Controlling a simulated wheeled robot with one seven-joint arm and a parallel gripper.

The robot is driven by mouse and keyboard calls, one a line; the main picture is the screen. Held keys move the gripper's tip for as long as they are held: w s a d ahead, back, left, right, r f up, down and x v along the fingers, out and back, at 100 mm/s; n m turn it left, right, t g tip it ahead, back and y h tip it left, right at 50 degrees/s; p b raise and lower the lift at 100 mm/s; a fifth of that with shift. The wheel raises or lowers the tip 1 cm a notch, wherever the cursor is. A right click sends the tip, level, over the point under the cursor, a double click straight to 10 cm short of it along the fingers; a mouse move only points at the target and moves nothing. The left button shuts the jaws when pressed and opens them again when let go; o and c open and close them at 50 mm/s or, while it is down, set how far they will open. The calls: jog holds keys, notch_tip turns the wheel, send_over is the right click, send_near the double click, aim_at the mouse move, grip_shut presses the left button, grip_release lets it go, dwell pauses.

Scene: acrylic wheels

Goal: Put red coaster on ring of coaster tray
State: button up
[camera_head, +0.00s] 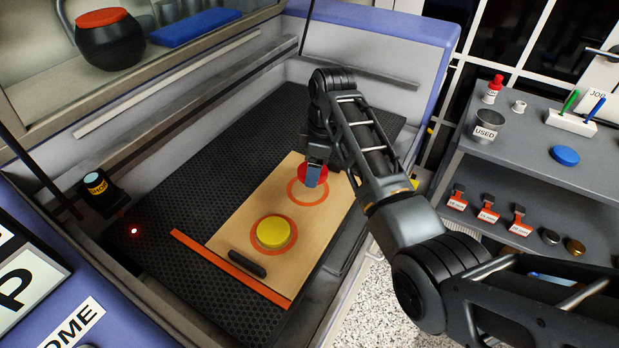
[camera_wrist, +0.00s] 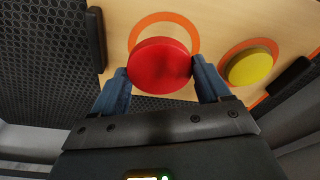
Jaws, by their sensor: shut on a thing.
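The red coaster (camera_wrist: 160,66) is a round disc held between the two fingers of my gripper (camera_wrist: 163,82) in the wrist view. In the head view the red coaster (camera_head: 309,172) is partly hidden behind my gripper (camera_head: 314,176). The coaster tray (camera_head: 232,222) is a light wooden board with orange rings. The empty orange ring (camera_head: 308,204) lies just in front of the red coaster, which covers part of it in the wrist view. I cannot tell whether the coaster touches the tray. A yellow coaster (camera_head: 272,231) sits inside the other orange ring.
The tray lies on a black perforated mat (camera_head: 190,190) inside a machine bay. A black handle (camera_head: 247,264) and an orange strip (camera_head: 230,270) are at its near end. A grey shelf (camera_head: 520,150) at right holds a blue disc (camera_head: 565,155) and a cup marked USED (camera_head: 486,127).

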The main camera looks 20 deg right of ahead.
aim_at(309, 190)
jog(key=shift+a+f, duration=0.4)
jog(key=shift+a, duration=0.2)
jog(key=shift+f, duration=2)
jog(key=o, duration=1)
jog(key=shift+f, duration=0.1)
jog(key=shift+o, duration=0.2)
jog(key=r, duration=0.4)
jog(key=d+r, duration=0.1)
jog(key=r, duration=0.3)
jog(key=s+r, duration=0.1)
jog(key=r, duration=0.3)
jog(key=shift+d, duration=0.25)
